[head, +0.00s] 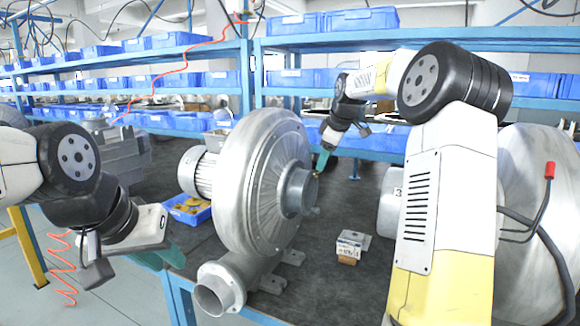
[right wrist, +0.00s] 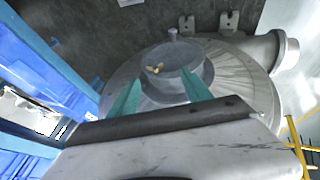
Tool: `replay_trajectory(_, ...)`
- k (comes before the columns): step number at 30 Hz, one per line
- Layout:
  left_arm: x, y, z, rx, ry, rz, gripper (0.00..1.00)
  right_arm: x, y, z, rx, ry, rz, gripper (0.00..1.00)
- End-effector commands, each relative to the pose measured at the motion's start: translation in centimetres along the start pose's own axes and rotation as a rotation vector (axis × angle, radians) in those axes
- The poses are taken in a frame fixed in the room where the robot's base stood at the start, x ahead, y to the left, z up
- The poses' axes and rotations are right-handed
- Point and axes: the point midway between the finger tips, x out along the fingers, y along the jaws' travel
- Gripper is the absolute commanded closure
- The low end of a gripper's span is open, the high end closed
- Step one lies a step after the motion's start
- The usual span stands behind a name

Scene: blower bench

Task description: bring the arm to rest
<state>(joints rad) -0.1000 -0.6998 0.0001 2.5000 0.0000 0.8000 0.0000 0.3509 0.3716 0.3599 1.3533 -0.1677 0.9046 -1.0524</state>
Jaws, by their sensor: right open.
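My right gripper (head: 323,160) is beside the inlet of the silver blower (head: 262,185) in the head view. In the right wrist view its two teal fingers (right wrist: 160,93) are spread apart with nothing between them. Beyond them is the blower's round grey inlet (right wrist: 178,72), with a small brass-coloured piece (right wrist: 155,68) on its face. I cannot tell whether the fingers touch the inlet. My left gripper (head: 170,256) hangs at the lower left, by the bench edge and apart from the blower. Its teal fingers are seen from the side, so their opening is unclear.
A second large blower (head: 535,215) is at the right, partly behind my right arm. Blue shelves with bins (head: 430,85) line the back.

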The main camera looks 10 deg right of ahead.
Motion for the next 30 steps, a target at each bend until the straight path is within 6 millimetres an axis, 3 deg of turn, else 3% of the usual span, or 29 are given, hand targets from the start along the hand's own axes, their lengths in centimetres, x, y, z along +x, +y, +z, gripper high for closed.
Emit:
replay_trajectory(3, 0.0, 0.0, 0.0, 0.000, 0.000, 0.000, 0.74, -3.5, -3.6, -1.0, 0.064, -0.013, 0.008, 0.43)
replay_trajectory(7, 0.0, 0.0, 0.0, 0.000, 0.000, 0.000, 0.74, -7.8, -9.4, -0.8, 0.201, -0.027, 0.017, 0.43)
replay_trajectory(15, 0.0, 0.0, 0.0, 0.000, 0.000, 0.000, 0.74, -14.1, -22.3, 3.6, 0.560, -0.012, 0.018, 0.43)
replay_trajectory(21, 0.0, 0.0, 0.0, 0.000, 0.000, 0.000, 0.74, -15.6, -31.1, 7.9, 0.822, 0.026, -0.020, 0.43)
replay_trajectory(24, 0.0, 0.0, 0.0, 0.000, 0.000, 0.000, 0.74, -15.5, -34.0, 9.3, 0.914, 0.041, -0.044, 0.43)
replay_trajectory(30, 0.0, 0.0, 0.0, 0.000, 0.000, 0.000, 0.74, -15.2, -36.5, 10.6, 0.992, 0.050, -0.068, 0.43)
